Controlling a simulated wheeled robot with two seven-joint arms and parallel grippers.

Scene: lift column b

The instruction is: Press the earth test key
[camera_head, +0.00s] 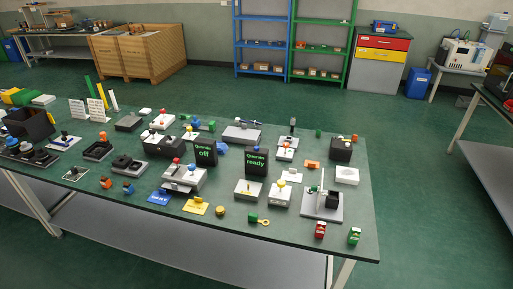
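A long dark-green table (290,233) carries many small devices. I cannot tell for sure which of them is the earth test key; labels are too small to read. Candidates with buttons or knobs include a grey box with a red knob (183,178), a white box with a yellow knob (280,194) and a light box (248,190). A black display reading "off" (205,152) stands behind the red-knob box. Another black display reading "ready" (257,163) stands near the table's middle right. Neither of my grippers is in view.
A grey stand with a post (322,203) is near the table's right end. Blue (159,197) and yellow (196,206) plates lie at the front. Shelves (291,45), a wooden crate (140,52) and a drawer cabinet (380,58) stand behind. Green floor is clear right of the table.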

